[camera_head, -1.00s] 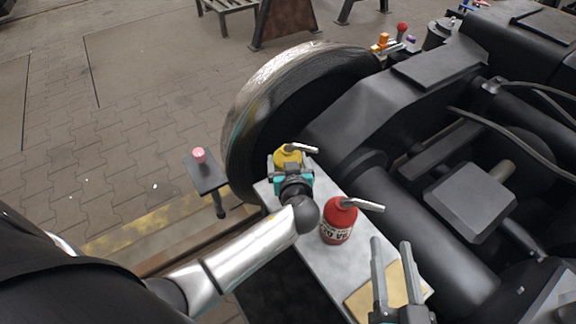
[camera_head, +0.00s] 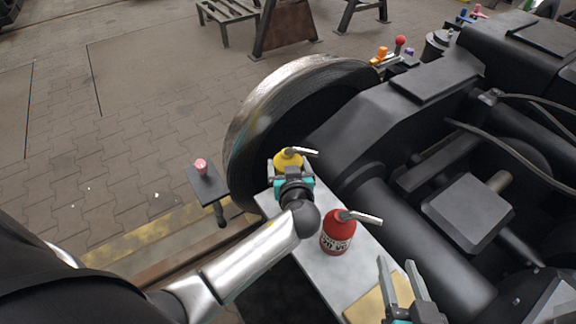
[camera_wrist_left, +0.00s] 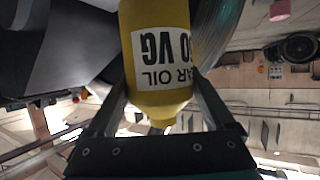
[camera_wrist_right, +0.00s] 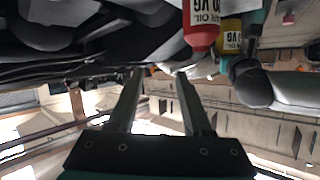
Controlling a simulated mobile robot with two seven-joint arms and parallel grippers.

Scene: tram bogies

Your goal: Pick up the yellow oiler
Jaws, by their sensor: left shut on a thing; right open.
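The yellow oiler (camera_head: 287,160) has a silver spout pointing right and is at the far end of the grey shelf (camera_head: 322,268) in the head view. My left gripper (camera_head: 290,172) is shut on its body. The left wrist view shows the yellow oiler (camera_wrist_left: 157,50) with a white label between the two fingers. Whether its base touches the shelf is hidden. My right gripper (camera_head: 397,285) is open and empty over the near end of the shelf. It also shows empty in the right wrist view (camera_wrist_right: 160,85).
A red oiler (camera_head: 337,236) stands on the shelf between my grippers, close to my left forearm. The large wheel (camera_head: 250,110) and black bogie frame (camera_head: 345,118) border the shelf. A small dark stand (camera_head: 207,186) carries a pink knob (camera_head: 201,165).

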